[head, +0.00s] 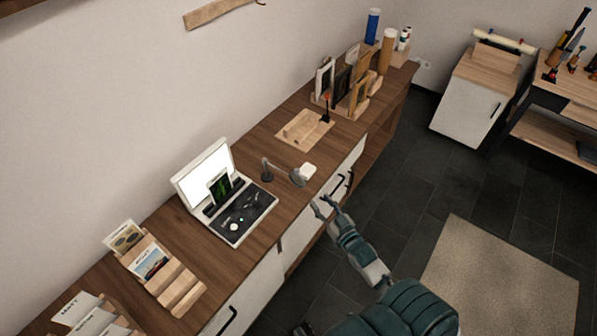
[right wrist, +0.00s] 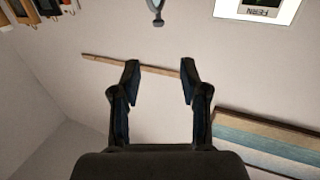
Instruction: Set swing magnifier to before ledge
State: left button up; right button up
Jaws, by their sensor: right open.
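The swing magnifier (head: 283,174) stands on the wooden counter, right of the open light box. It has a short grey post at left and an arm reaching right to a round head, close to a small white block. My right gripper (head: 325,207) is near the counter's front edge, just right of and in front of the magnifier head, apart from it. In the right wrist view its two fingers (right wrist: 160,80) are spread with nothing between them. A grey piece at the top edge there looks like part of the magnifier (right wrist: 157,14). My left gripper is not in view.
The light box (head: 242,217) holds a dark card. A stepped wooden card rack (head: 183,290) stands at front left. A shallow wooden tray (head: 300,131) lies behind the magnifier; frames and tubes stand beyond. A wooden ledge (head: 218,12) is on the wall.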

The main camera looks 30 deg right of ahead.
aim_at(297, 169)
jog(key=w, duration=1.5)
jog(key=shift+w+d+f, duration=0.2)
jog(key=shift+w+d, duration=0.15)
jog(key=shift+w, duration=0.05)
jog(key=shift+w+a+r, duration=0.1)
jog(key=shift+w+a, duration=0.25)
jog(key=shift+w, duration=0.05)
jog(key=shift+d, duration=0.25)
grip_shut()
